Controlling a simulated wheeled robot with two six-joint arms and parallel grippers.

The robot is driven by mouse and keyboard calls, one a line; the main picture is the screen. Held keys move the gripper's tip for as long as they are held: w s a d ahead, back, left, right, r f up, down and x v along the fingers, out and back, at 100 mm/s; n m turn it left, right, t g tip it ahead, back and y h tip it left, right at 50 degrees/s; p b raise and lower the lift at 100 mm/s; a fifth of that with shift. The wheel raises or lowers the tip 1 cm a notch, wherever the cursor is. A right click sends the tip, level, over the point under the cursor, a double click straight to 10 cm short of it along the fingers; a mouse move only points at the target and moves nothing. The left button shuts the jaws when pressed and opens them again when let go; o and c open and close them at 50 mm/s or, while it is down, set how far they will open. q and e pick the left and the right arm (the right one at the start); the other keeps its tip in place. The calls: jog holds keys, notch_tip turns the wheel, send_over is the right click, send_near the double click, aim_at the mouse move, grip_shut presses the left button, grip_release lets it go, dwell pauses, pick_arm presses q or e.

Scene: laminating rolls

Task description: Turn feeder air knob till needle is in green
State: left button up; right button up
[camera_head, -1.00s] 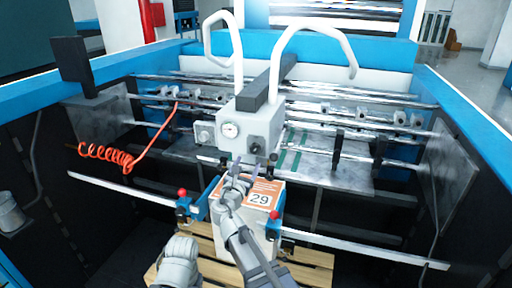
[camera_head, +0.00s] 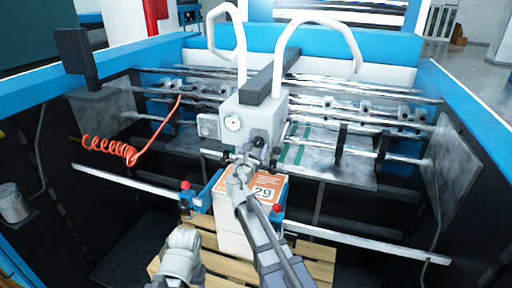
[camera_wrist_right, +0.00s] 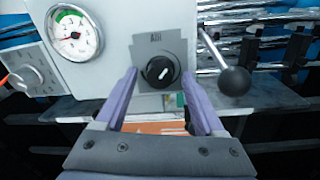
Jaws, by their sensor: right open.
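The black air knob (camera_wrist_right: 161,72) sits on a grey plate marked "AIR" on the feeder head's front. Its white mark points up and to the right. My right gripper (camera_wrist_right: 159,76) is open, with one purple-grey finger on each side of the knob; I cannot tell whether they touch it. In the head view my right gripper (camera_head: 254,154) is in front of the feeder head (camera_head: 264,117) and partly hides the knob. The round gauge (camera_wrist_right: 74,33) is left of the knob and has a green arc; its needle's exact reading is unclear. No left gripper fingers show.
A black ball-ended lever (camera_wrist_right: 234,81) stands close to the right of the knob. A dial box (camera_wrist_right: 30,66) is at the left. Below is a paper stack (camera_head: 232,222) on a wooden pallet (camera_head: 310,262), flanked by red-topped blue guides (camera_head: 276,211).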

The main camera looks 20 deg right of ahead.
jog(key=shift+s, duration=0.1)
grip_shut()
dwell(0.4)
